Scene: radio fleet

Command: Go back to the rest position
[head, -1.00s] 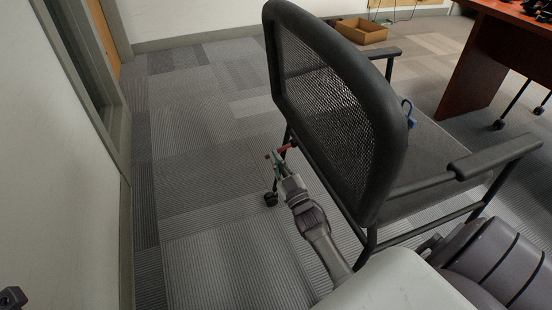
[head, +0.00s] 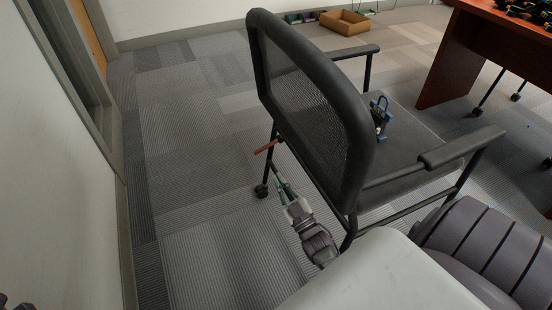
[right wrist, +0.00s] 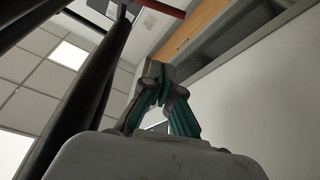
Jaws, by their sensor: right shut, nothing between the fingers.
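My right gripper (head: 281,187) is low over the carpet, just left of the chair's backrest in the head view. Its green-sided fingers are closed with nothing between them. The closed fingers also show in the right wrist view (right wrist: 162,88), with a pale wall behind. A red bar (head: 266,147) is just beyond the fingertips, beside the chair's frame and apart from the gripper. It also shows at the top of the right wrist view (right wrist: 165,9). Only a small dark part shows in the bottom left corner, possibly of my left gripper; its fingers cannot be made out.
A black mesh chair (head: 365,125) stands close to my right arm, with a blue and black item (head: 379,117) on its seat. A desk (head: 455,65) with black items is at right. A cardboard box (head: 345,22) lies behind. Carpet at left is clear up to the wall.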

